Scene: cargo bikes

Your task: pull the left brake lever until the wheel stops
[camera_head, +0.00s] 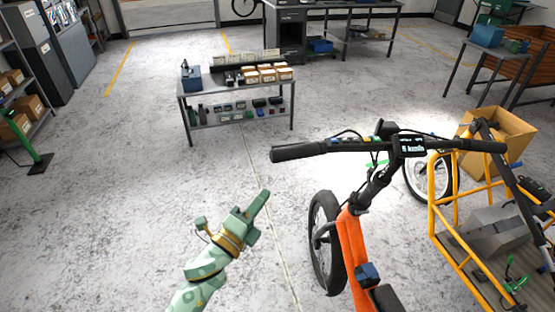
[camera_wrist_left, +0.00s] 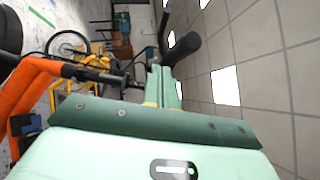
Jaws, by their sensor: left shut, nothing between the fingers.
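The bike's black handlebar (camera_head: 330,147) spans the middle of the head view, with its left grip (camera_head: 292,152) pointing left. Dark lever and cable shapes sit near the grip, but I cannot clearly pick out the left brake lever. A black-tyred wheel (camera_head: 317,250) stands below, beside the orange frame (camera_head: 352,250); its motion cannot be told. My left gripper (camera_head: 264,196) is shut and empty, left of the handlebar and apart from it in the picture. In the left wrist view, my fingers (camera_wrist_left: 164,80) are together, with a black grip (camera_wrist_left: 185,48) beyond them. My right gripper is not in view.
A yellow cargo frame (camera_head: 435,205) and a cardboard box (camera_head: 500,130) stand at the right. A second wheel (camera_head: 452,172) shows behind the handlebar. A grey workbench (camera_head: 205,88) with small boxes stands further back.

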